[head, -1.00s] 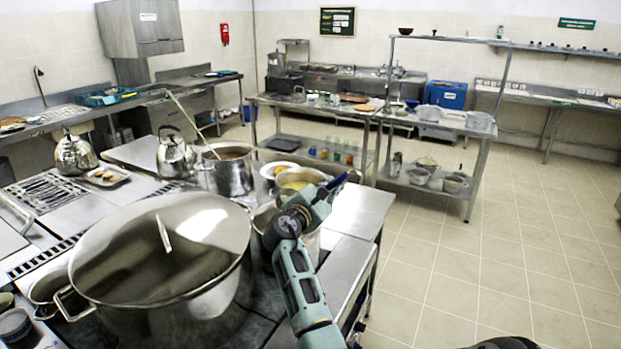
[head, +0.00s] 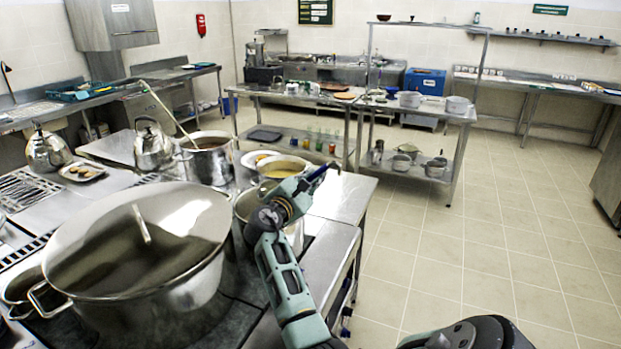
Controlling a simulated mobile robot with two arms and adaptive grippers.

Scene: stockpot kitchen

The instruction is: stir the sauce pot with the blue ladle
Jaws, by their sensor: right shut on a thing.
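My right gripper (head: 308,183) is over the near right part of the stove, shut on the blue ladle (head: 319,173). Only a short blue piece of its handle shows at the jaws; its bowl is hidden. A steel pot (head: 240,208) stands just left of and below the gripper, partly covered by my arm. Behind it is a pot with yellow content (head: 283,168). Further left stands a pot with brown content (head: 208,142), with a long handle leaning out of it. I cannot tell which one is the sauce pot. My left gripper is not in view.
A large lidded stockpot (head: 140,240) fills the near left of the stove. Two steel kettles (head: 153,148) (head: 47,150) and a small tray (head: 82,171) stand behind it. The tiled floor (head: 480,230) to the right is clear.

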